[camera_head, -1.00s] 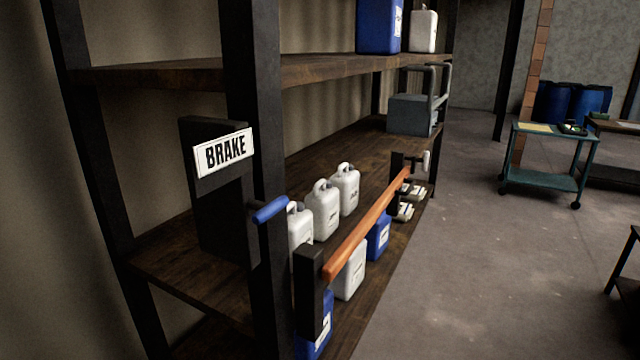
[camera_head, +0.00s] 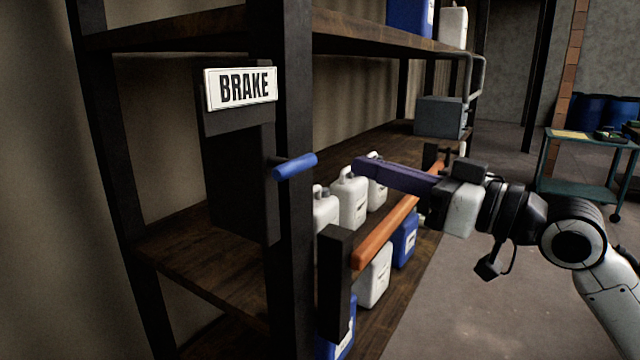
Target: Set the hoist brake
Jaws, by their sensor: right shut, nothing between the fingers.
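The brake unit is a dark box (camera_head: 238,185) at the shelf's near end, with a white sign (camera_head: 241,88) reading BRAKE on top. A blue handle (camera_head: 295,166) sticks out to the right from beside the front post, tilted slightly upward. My right gripper (camera_head: 362,164) comes in from the right with its long purple fingers pointing left. It is shut and empty, a short gap to the right of the blue handle's tip. My left gripper is not in view.
An orange bar (camera_head: 388,232) runs along the shelf's front below my right gripper. White jugs (camera_head: 349,198) and blue jugs (camera_head: 405,236) stand behind and below it. A dark post (camera_head: 295,250) stands beside the handle. Open floor lies at the right, with a green cart (camera_head: 590,150) further back.

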